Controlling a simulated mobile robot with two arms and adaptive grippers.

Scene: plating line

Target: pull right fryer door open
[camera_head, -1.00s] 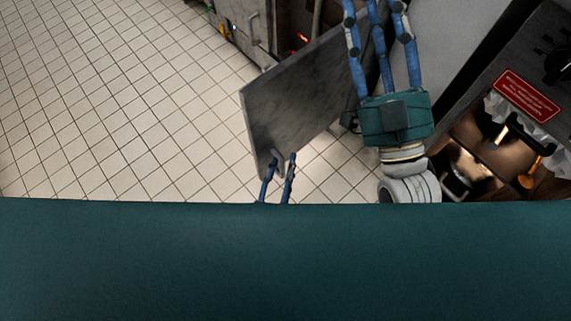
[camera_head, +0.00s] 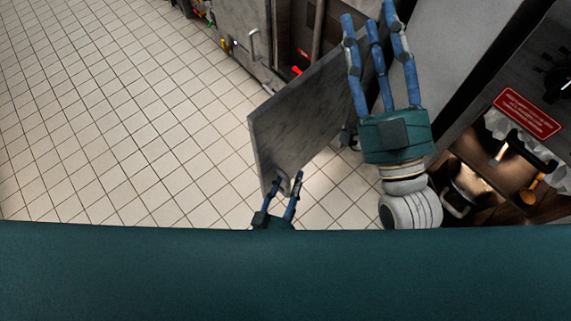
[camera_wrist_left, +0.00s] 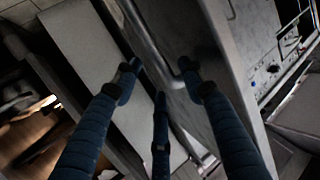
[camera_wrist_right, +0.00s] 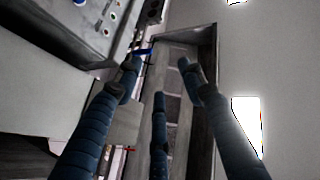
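The right fryer door (camera_head: 298,120) is a grey metal panel, standing swung open from the fryer front. Its handle (camera_head: 282,181) is at the near end of the panel; the door and handle also show in the left wrist view (camera_wrist_left: 184,28). My left gripper (camera_head: 288,180) is at this handle with its fingers apart; whether they touch it I cannot tell. My right gripper (camera_head: 373,28) is open and empty, with its fingers spread over the hinge side of the door. In the right wrist view its fingers (camera_wrist_right: 160,70) are apart above a framed opening.
Another grey door (camera_head: 236,22) with a bar handle stands at the upper left. The dark fryer interior (camera_head: 298,30) shows between the doors. A counter with a red sign (camera_head: 527,112) is at the right. Tiled floor (camera_head: 110,120) is clear at the left.

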